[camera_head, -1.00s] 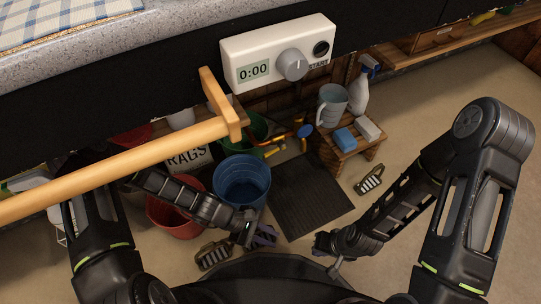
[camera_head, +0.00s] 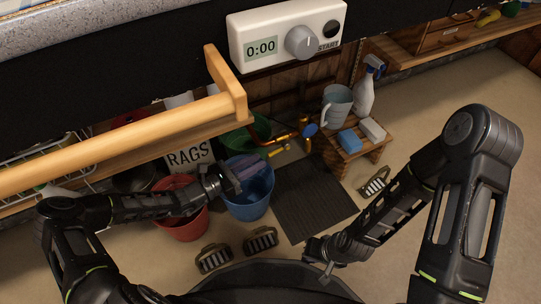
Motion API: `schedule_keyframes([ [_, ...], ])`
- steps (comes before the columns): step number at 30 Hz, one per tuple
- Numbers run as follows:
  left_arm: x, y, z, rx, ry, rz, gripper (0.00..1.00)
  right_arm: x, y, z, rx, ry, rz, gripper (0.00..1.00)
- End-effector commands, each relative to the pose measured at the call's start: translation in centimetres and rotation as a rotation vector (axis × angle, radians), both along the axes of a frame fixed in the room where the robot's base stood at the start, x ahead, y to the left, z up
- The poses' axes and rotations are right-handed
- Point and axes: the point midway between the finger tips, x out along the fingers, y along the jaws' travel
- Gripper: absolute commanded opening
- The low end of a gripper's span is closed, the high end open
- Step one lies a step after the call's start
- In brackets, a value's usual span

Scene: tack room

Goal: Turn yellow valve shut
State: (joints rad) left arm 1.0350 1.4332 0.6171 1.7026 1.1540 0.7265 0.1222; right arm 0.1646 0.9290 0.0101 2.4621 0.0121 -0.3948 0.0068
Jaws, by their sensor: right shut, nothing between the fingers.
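A small yellow handle (camera_head: 278,152), which looks like the yellow valve, sits low by the copper pipes (camera_head: 284,138) under the counter, behind the blue bucket. A round blue valve handle (camera_head: 311,130) is to its right. My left gripper (camera_head: 264,163) is over the blue bucket's rim, its fingers pointing right toward the yellow handle, just short of it in the picture. Its two fingers look apart with nothing between them. Whether they touch the handle cannot be told. My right gripper (camera_head: 318,250) is shut and empty, low in front of the dark mat.
The blue bucket (camera_head: 247,203) and red bucket (camera_head: 182,222) stand below my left arm. A wooden rail (camera_head: 120,140) crosses above it. A wooden stool (camera_head: 352,152) holds a jug, spray bottle and sponges. The dark mat (camera_head: 312,200) is clear; brushes lie on the floor.

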Motion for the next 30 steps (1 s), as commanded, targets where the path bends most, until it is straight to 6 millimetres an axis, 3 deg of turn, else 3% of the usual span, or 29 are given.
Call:
schedule_keyframes([
  [9, 2.9, -4.0, -0.3, -0.002, -0.001, -0.003, 0.21, 0.3, -0.1, -1.9, 0.004, -0.002, -0.002, 0.00],
  [21, 3.6, -4.9, 0.0, 0.000, 0.000, -0.002, 0.21, 0.4, -0.1, -2.1, 0.005, -0.002, -0.002, 0.00],
  [30, 3.6, -4.9, 0.0, 0.001, 0.001, -0.002, 0.00, 0.4, -0.1, -2.1, 0.004, -0.002, -0.003, 0.00],
])
